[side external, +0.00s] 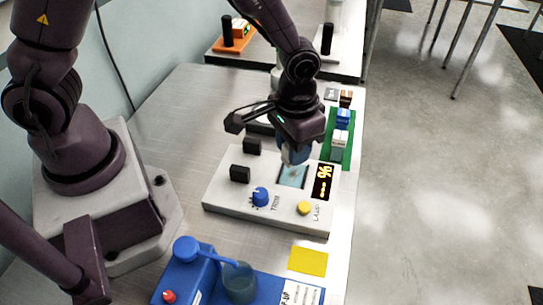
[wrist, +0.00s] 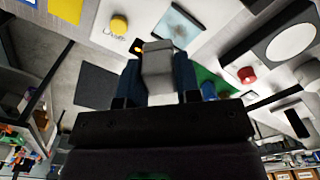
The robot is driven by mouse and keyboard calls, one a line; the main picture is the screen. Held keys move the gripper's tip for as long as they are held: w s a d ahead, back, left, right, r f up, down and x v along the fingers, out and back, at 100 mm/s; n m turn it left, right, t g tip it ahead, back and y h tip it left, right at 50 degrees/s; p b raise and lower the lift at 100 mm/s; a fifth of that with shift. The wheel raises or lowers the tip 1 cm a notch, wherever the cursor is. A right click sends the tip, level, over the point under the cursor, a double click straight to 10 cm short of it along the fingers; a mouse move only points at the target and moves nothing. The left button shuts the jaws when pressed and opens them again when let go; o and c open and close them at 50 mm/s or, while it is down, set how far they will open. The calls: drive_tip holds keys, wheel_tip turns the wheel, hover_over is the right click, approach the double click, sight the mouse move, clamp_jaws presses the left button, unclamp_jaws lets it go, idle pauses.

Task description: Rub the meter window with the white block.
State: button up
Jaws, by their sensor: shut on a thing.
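My gripper (side external: 294,154) is over the top edge of the meter window (side external: 292,176) on the white panel. In the wrist view, the two blue fingers of my gripper (wrist: 158,78) are shut on the white block (wrist: 158,60), which looks light grey there. The window also shows in the wrist view (wrist: 180,24), pale blue with a darker smudge. The block's end is close to the window; I cannot tell whether they touch. In the side view the fingers mostly hide the block.
The panel (side external: 222,205) carries black blocks, a blue knob (side external: 260,196), a yellow button (side external: 305,208) and an orange-lit display (side external: 322,182). A green board (side external: 347,158) lies behind. A yellow pad (side external: 308,261) and blue unit with a cup (side external: 239,282) are in front.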

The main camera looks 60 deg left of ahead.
hover_over(289, 188)
drive_tip(key=shift+f, duration=3.45)
drive_tip(key=shift+w+a+f, duration=0.35)
drive_tip(key=shift+w+f, duration=0.1)
drive_tip(key=shift+f, duration=0.1)
drive_tip(key=shift+c, duration=0.3)
drive_tip(key=shift+w+a+f, duration=0.1)
drive_tip(key=shift+w+a, duration=0.15)
drive_tip(key=shift+w, duration=0.05)
drive_tip(key=shift+w+a, duration=1.8)
drive_tip(key=shift+a, duration=0.1)
drive_tip(key=shift+s+d, duration=2.5)
drive_tip(key=shift+r, duration=4.15)
